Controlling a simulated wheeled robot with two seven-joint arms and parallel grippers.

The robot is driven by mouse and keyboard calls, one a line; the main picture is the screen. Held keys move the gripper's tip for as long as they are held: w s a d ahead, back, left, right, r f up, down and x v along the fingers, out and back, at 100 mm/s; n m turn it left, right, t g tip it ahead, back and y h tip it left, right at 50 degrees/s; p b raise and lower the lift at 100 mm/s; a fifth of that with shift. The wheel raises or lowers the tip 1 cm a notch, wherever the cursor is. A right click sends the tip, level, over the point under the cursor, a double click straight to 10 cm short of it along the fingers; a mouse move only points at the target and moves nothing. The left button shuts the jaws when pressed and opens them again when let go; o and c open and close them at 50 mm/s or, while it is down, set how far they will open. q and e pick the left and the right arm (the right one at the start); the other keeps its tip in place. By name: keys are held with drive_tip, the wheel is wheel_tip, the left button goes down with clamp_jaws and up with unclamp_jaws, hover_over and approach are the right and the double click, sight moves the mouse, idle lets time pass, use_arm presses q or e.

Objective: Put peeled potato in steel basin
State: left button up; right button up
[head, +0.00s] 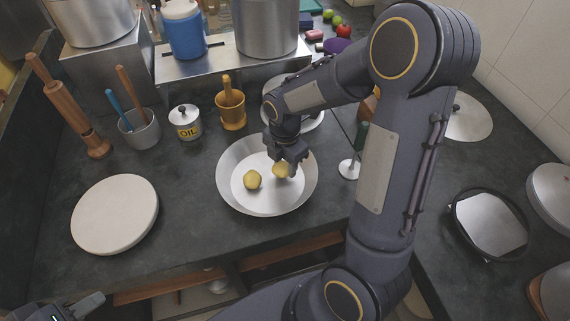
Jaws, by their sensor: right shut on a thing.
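The steel basin (240,203) is a wide, shallow, pale metal pan on the dark counter near the middle of the head view. One yellow peeled potato (252,179) lies inside it, left of centre. My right gripper (284,166) is over the right part of the basin, pointing down. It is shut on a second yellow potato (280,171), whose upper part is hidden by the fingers. I cannot tell whether this potato touches the basin floor. My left gripper (75,309) is only partly seen at the lower left edge, and its fingers are unclear.
A white round board (115,214) lies left of the basin. Behind stand an oil pot (185,122), a brass mortar (231,112) and a grey utensil cup (140,130). A ladle (349,169) is close right of the basin. A black-rimmed pan (490,224) sits farther right.

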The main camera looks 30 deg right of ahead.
drive_tip(key=shift+f, duration=0.3)
drive_tip(key=shift+f, duration=0.2)
drive_tip(key=o, duration=1.1)
drive_tip(key=shift+r, duration=0.15)
